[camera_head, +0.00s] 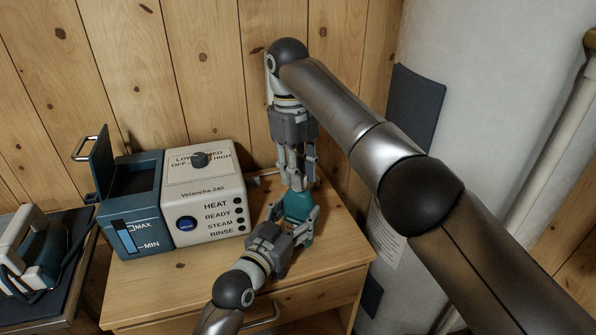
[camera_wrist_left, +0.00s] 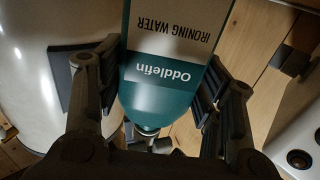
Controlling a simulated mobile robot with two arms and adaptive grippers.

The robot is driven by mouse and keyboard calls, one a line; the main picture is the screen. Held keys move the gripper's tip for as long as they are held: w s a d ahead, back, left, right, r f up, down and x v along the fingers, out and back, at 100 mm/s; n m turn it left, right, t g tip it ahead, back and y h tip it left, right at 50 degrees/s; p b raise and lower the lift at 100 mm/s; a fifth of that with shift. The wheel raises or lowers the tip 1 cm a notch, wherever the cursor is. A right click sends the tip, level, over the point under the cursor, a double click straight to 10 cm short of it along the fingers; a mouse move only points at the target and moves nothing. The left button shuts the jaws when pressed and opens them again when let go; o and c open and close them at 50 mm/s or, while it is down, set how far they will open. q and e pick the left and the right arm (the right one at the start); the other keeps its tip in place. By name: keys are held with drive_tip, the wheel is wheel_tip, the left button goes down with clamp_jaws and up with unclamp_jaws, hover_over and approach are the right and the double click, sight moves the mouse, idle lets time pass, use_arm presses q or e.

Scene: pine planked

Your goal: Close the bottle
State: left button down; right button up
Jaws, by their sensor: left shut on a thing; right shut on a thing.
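The teal bottle (camera_head: 298,207) stands at the right part of the wooden cabinet top. In the left wrist view the bottle (camera_wrist_left: 165,85) shows a white label reading "Ironing Water" and the name "Oddlefin"; its teal shoulder narrows toward the lower edge. My left gripper (camera_head: 302,228) is shut around the bottle's body from the front. My right gripper (camera_head: 298,182) points down from above, directly over the bottle's top, its fingers shut on the small cap. The cap itself is mostly hidden by the fingers, and I cannot tell whether it is seated.
A cream steam station (camera_head: 203,195) with a knob and a blue water tank (camera_head: 133,210) stands left of the bottle. An iron (camera_head: 38,250) rests on a dark surface at far left. A plank wall is behind; the cabinet's right edge is close to the bottle.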

drive_tip(key=shift+w, duration=0.1)
drive_tip(key=o, duration=0.7)
drive_tip(key=shift+r, duration=2.25)
drive_tip(key=shift+c, duration=0.4)
